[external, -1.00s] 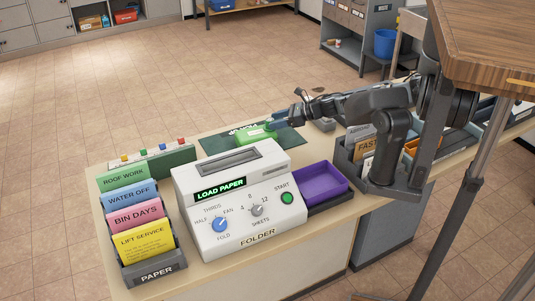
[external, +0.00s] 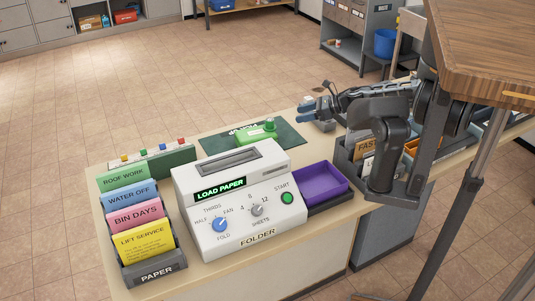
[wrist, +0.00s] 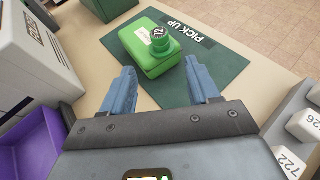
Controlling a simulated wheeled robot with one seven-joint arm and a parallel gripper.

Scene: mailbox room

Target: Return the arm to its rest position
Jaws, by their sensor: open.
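My gripper (external: 306,114) is open and empty, above the right side of the table behind the folder machine. In the wrist view its two blue fingers (wrist: 163,92) are spread apart. A green box (wrist: 150,47) with a round green knob-like stamp (wrist: 160,40) on top lies beyond the fingertips on the dark green PICK UP mat (wrist: 222,62). The box also shows in the external view (external: 254,134), to the left of my gripper and apart from it. My arm (external: 375,105) is bent, with its forearm reaching left over the table.
The white folder machine (external: 240,195) and purple tray (external: 320,182) stand in front of the mat. A paper rack (external: 155,275) is at the left. A dark sorter with a FAST label (external: 355,160) sits close under my arm. A wooden tabletop (external: 490,50) overhangs at the right.

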